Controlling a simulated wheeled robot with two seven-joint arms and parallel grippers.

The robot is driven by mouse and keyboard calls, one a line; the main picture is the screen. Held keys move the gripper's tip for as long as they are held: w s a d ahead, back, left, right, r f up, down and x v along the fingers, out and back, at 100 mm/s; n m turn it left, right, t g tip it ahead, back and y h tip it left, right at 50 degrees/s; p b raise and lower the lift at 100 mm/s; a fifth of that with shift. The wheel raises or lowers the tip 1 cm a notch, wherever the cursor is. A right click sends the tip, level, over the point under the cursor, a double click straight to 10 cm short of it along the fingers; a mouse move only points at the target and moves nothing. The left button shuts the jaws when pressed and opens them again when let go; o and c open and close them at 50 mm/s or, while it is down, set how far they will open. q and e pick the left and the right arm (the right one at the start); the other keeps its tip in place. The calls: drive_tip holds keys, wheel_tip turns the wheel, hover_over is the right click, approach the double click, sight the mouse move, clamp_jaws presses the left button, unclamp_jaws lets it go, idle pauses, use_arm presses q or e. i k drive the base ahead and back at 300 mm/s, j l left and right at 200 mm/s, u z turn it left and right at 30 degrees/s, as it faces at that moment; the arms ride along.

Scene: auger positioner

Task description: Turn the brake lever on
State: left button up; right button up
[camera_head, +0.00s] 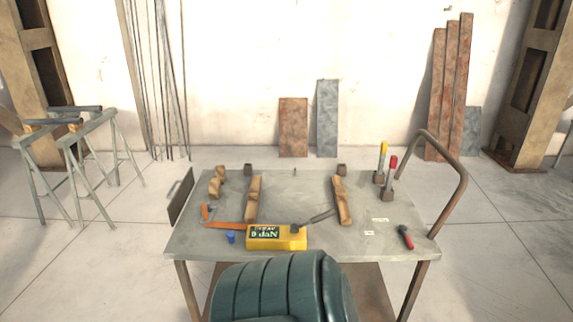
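No part is plainly marked as the brake lever, so I cannot tell which one it is. A yellow device (277,238) with a lit green readout lies near the front of the grey table. A dark grey bar (320,216) slants up to the right from its top. A short red-handled piece (404,236) is at the table's right front. A yellow-handled piece (382,158) and a red-handled piece (392,164) stand upright at the back right. Neither of my grippers is in view.
The grey table (290,205) has a bent rail (452,170) at its right and a plate at its left. Wooden blocks (253,200) and an orange tool (222,224) lie on it. A dark green ribbed shape (275,290) covers the front middle. Sawhorses (85,150) stand at left.

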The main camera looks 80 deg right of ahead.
sight(402, 229)
drive_tip(key=z, duration=3.65)
